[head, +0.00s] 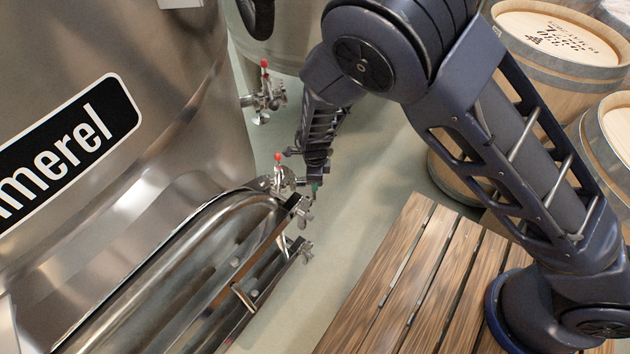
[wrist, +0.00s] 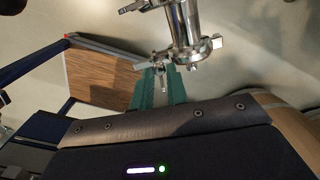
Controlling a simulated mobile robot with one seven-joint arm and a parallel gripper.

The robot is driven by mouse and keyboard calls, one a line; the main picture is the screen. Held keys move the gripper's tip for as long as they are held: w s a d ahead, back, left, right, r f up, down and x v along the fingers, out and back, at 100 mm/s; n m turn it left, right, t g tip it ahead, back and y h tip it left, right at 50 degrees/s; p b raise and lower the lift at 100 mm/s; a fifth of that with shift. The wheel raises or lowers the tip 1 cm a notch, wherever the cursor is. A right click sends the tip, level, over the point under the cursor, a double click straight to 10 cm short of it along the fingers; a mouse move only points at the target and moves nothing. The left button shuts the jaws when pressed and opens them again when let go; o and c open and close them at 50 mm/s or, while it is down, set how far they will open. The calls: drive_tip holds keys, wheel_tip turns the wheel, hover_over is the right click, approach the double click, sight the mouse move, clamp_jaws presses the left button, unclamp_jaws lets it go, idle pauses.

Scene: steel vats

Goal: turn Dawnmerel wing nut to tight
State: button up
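The vat (head: 150,90) at the left carries a label (head: 70,145) of which only "merel" shows. Low on it is a long metal door (head: 190,265); small steel wing-nut fittings (head: 304,213) sit at its right end. My gripper (head: 314,188) points down just above and right of these fittings. In the wrist view its green-padded fingers (wrist: 158,88) stand a little apart. A small steel piece (wrist: 160,70), seemingly a wing nut, shows at and between the fingertips; I cannot tell whether they touch it. A steel pipe fitting (wrist: 185,25) is just beyond.
A red-tipped valve (head: 277,165) sits close left of my gripper; another (head: 264,90) is on the vat behind. Wooden barrels (head: 560,50) stand at the upper right. A slatted wooden surface (head: 420,290) lies at the lower right. Bare floor (head: 375,175) shows between.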

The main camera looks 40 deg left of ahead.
clamp_jaws()
